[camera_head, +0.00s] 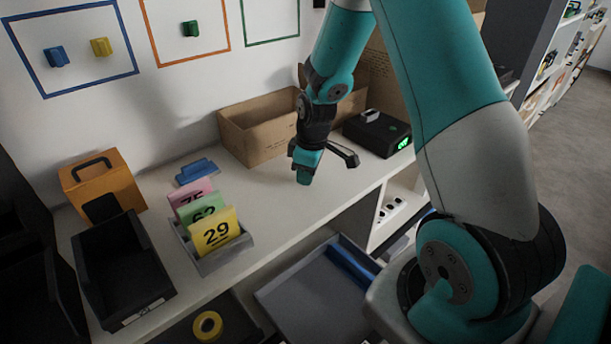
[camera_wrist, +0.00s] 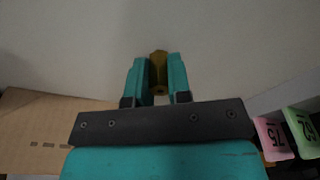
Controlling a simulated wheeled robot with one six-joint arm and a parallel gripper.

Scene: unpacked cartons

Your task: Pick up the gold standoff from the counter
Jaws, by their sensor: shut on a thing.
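The gold standoff (camera_wrist: 158,66) shows in the wrist view as a small brassy piece between the two teal fingers. My gripper (camera_wrist: 157,78) is shut on it, with a finger touching each side. In the head view my gripper (camera_head: 305,168) points down over the counter (camera_head: 270,200), in front of the cardboard box. The standoff is hidden there behind the fingers. I cannot tell whether it still touches the counter.
An open cardboard box (camera_head: 258,130) and a black device with a green display (camera_head: 378,132) stand behind my gripper. A grey holder (camera_head: 215,258) with numbered cards, a blue piece (camera_head: 197,171), an orange box (camera_head: 101,183) and a black bin (camera_head: 122,272) stand left.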

